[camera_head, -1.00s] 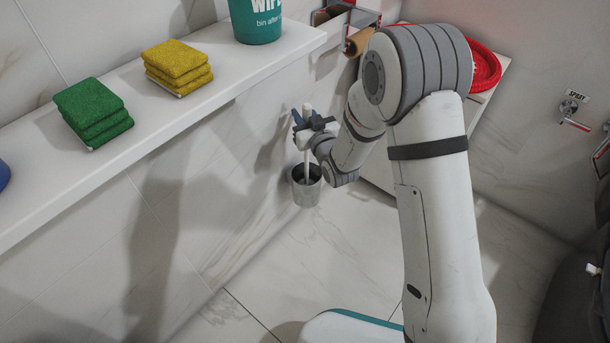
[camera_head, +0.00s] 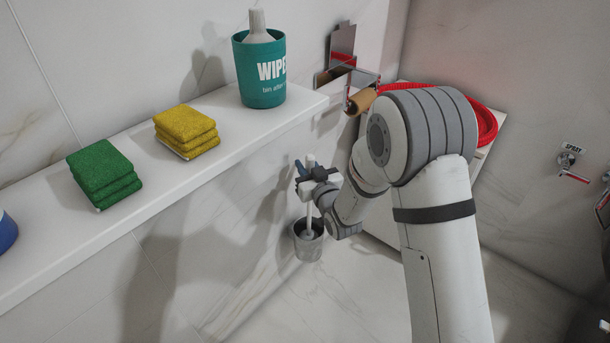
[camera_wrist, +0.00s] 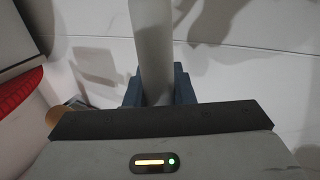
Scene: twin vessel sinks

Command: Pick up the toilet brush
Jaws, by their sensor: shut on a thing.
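The toilet brush (camera_head: 309,216) is white, with a thin upright handle, in the head view. Its lower end is at the mouth of a grey metal holder (camera_head: 308,246) against the wall; how deep it sits inside I cannot tell. My gripper (camera_head: 306,171) is shut on the upper part of the handle, above the holder. In the wrist view the pale handle (camera_wrist: 152,45) stands between the blue fingers of my gripper (camera_wrist: 160,88). The brush head is mostly hidden.
A paper roll holder (camera_head: 362,98) is on the wall beyond. A red coiled hose (camera_head: 487,125) lies at the right. The floor below is clear.

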